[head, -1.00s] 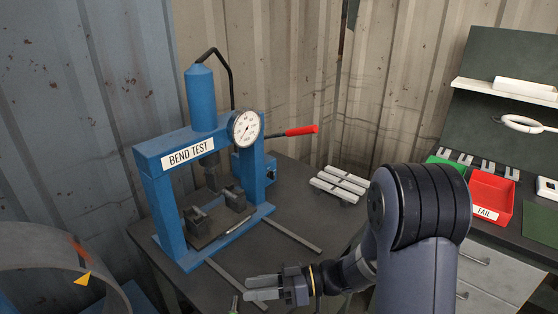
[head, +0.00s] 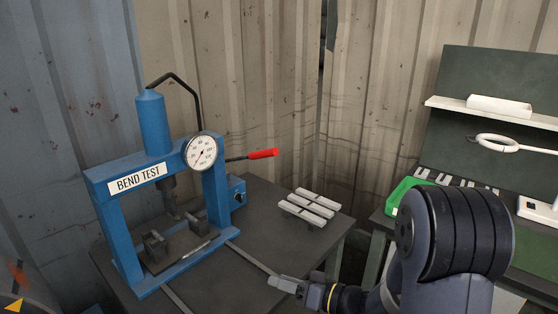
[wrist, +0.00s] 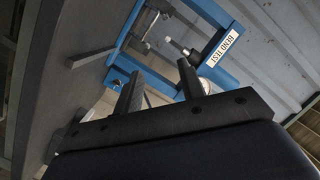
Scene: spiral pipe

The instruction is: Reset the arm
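My gripper (head: 284,285) is at the lower middle of the head view, over the dark table (head: 262,210), to the right of the blue bend-test press (head: 218,185). In the wrist view my gripper (wrist: 158,82) has its two dark fingers apart, with nothing between them. The press also shows beyond the fingers in the wrist view (wrist: 222,42). My arm crosses the lower right of the head view and hides part of the bench there.
Light metal bars (head: 310,204) lie on a rack at the table's back right. A red-tipped lever (head: 262,154) sticks out right of the press. A green bin (head: 402,192) and a white ring (head: 497,141) are at the right bench. Long strips lie by the press.

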